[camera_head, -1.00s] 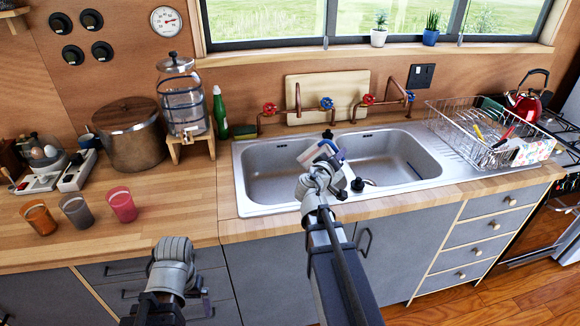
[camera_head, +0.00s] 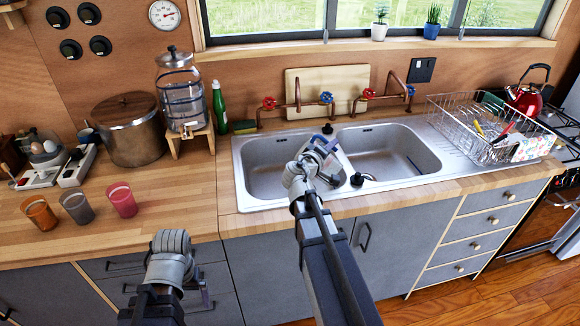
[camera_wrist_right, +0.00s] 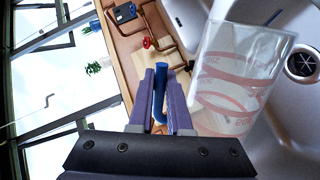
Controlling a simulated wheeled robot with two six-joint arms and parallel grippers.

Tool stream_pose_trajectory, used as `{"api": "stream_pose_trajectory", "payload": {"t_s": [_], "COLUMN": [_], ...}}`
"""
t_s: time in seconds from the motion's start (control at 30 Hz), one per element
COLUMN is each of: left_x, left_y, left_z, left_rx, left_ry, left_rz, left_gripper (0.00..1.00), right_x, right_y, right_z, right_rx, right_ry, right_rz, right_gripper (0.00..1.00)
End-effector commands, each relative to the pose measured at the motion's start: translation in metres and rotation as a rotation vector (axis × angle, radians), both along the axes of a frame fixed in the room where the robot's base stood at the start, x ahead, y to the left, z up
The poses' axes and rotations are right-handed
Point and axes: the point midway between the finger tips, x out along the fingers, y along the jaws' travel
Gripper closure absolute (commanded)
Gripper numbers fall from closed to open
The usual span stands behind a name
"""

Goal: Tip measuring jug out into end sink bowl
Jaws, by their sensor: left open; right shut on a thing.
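The clear measuring jug (camera_head: 329,163) has a blue handle and shows red markings in the right wrist view (camera_wrist_right: 235,80). My right gripper (camera_head: 313,157) is shut on its blue handle (camera_wrist_right: 159,92) and holds it tilted above the double sink. In the head view the jug is over the divider area, between the left bowl (camera_head: 262,170) and the right bowl (camera_head: 405,150). I cannot tell whether anything is in it. A round drain (camera_wrist_right: 303,63) shows beside the jug in the wrist view. My left gripper (camera_head: 205,290) is open and empty in front of the cabinets.
Red and blue taps (camera_head: 327,98) stand behind the sink, before a wooden board (camera_head: 300,82). A wire dish rack (camera_head: 465,130) is on the right. Three cups (camera_head: 76,207), a large pot (camera_head: 132,135) and a glass dispenser (camera_head: 182,98) stand on the left counter.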

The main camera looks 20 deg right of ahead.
Motion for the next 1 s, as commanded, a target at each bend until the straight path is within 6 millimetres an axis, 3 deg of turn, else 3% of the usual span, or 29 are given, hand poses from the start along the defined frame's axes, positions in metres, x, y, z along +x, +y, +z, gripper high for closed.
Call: {"api": "stream_pose_trajectory", "payload": {"t_s": [1.0], "left_x": [0.0000], "left_y": [0.0000], "left_z": [-0.0004], "left_rx": [0.000], "left_ry": [0.000], "left_rz": [0.000], "left_gripper": [0.01], "right_x": [0.0091], "right_y": [0.0027], "right_z": [-0.0019], "right_rx": [-0.051], "right_ry": [0.093], "right_rz": [-0.004], "right_gripper": [1.00]}}
